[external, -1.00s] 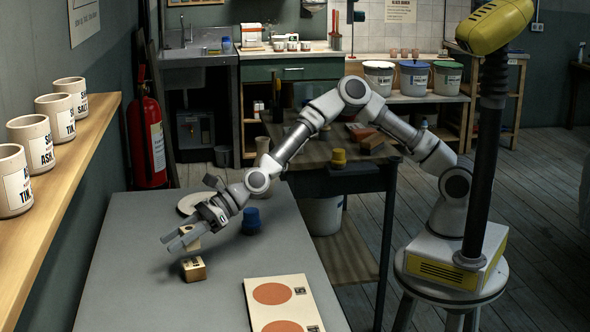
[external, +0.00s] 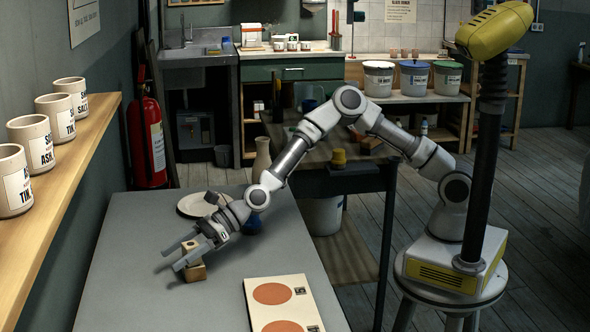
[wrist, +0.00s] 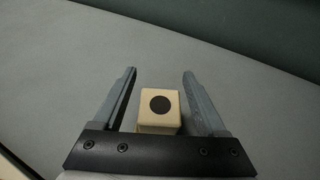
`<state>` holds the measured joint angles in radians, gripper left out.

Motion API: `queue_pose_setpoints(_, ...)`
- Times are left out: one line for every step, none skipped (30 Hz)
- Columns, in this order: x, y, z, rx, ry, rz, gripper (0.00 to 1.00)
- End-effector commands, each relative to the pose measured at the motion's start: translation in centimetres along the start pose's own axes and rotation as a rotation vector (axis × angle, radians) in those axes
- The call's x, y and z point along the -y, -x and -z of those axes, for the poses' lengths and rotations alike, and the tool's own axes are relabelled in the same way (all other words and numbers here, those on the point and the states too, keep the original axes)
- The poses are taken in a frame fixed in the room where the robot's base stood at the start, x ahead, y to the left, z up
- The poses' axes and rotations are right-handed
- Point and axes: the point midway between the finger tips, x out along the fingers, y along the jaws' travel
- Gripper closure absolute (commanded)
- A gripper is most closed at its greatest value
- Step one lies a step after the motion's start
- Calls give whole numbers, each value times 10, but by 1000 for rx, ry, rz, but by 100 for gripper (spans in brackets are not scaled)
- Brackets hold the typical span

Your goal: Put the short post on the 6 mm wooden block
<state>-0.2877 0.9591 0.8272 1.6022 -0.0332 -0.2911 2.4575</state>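The short post (external: 189,246), a pale wooden piece, appears to stand upright on the wooden block (external: 197,272) on the grey table. My gripper's fingers partly cover where they meet. My gripper (external: 174,259) is open around the post, pointing left and down. In the wrist view, a pale square piece with a dark round dot (wrist: 160,105), apparently the post, sits between the open fingers (wrist: 160,76) with a gap on both sides. The block cannot be told apart below it there.
A white round plate (external: 192,207) and a blue item (external: 252,222), partly behind my arm, are farther back on the table. A pale board with reddish circles (external: 278,312) lies at the front right. The table's left side is clear.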

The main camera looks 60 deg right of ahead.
Motion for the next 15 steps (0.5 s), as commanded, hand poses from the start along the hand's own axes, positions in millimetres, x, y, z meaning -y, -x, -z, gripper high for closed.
queue_pose_setpoints(0,0,0,0,0,0,25)
queue_pose_setpoints(0,0,0,0,0,0,25)
queue_pose_setpoints(0,0,0,0,0,0,25)
queue_pose_setpoints(0,0,0,0,0,0,25)
queue_pose_setpoints(0,0,-1,0,0,0,25)
queue_pose_setpoints(0,1,-2,0,1,0,25)
queue_pose_setpoints(0,2,-4,0,1,0,25)
queue_pose_setpoints(0,2,-6,0,2,0,25)
queue_pose_setpoints(1,6,-4,0,0,1,25)
queue_pose_setpoints(1,9,-4,-1,-1,1,25)
queue_pose_setpoints(1,13,-4,-1,-2,0,25)
queue_pose_setpoints(1,19,-4,-1,-2,0,25)
queue_pose_setpoints(2,24,-4,-1,-1,1,25)
queue_pose_setpoints(1,30,-4,-1,0,1,25)
queue_pose_setpoints(1,37,-4,-1,-1,2,25)
